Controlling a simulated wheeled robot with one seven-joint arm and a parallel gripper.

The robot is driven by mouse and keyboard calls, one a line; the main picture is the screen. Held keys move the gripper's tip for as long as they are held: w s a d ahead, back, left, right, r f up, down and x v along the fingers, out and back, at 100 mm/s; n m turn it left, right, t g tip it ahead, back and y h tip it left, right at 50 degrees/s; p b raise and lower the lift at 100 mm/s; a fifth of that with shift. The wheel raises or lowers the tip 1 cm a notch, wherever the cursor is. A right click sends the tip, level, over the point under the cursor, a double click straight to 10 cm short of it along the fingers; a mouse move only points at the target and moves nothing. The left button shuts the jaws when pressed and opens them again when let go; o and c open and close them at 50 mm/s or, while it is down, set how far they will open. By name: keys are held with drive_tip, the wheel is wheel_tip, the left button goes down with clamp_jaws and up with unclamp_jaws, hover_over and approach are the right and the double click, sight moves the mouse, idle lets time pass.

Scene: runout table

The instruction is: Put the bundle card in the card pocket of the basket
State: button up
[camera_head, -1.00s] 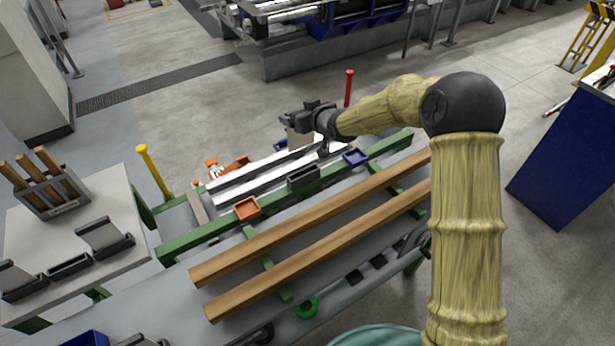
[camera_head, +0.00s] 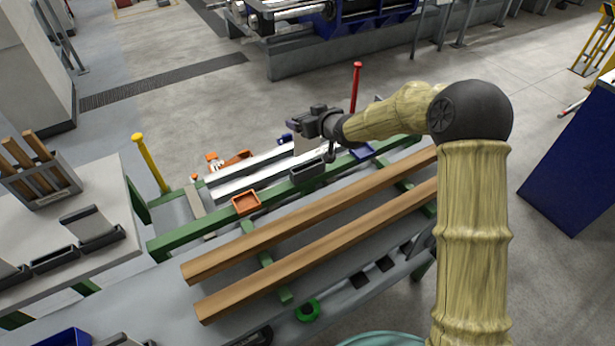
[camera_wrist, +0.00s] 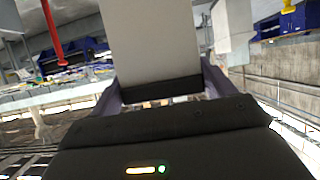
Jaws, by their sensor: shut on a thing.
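My gripper (camera_head: 304,130) is shut on a pale grey card (camera_head: 306,144) and holds it above the far side of the runout table. In the wrist view the card (camera_wrist: 155,42) stands between the two fingers, with a dark strip along its lower edge. A dark, open-topped pocket (camera_head: 308,172) sits on the green rail, below the gripper and apart from the card. I cannot tell for certain whether it is the basket's card pocket. My gripper and arm hide part of the area behind it.
An orange tray (camera_head: 246,202) and a blue tray (camera_head: 362,151) sit on the green rail. Two long wooden bars (camera_head: 300,221) lie across the near side. A red post (camera_head: 356,90) stands behind the arm. A side table (camera_head: 60,225) at left bears dark holders.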

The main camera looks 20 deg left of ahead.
sight(308, 146)
drive_tip(key=shift+f+p, duration=0.5)
drive_tip(key=shift+f, duration=2.6)
drive_tip(key=shift+f+p, duration=0.4)
drive_tip(key=shift+f, duration=1.6)
drive_tip(key=o, duration=0.9)
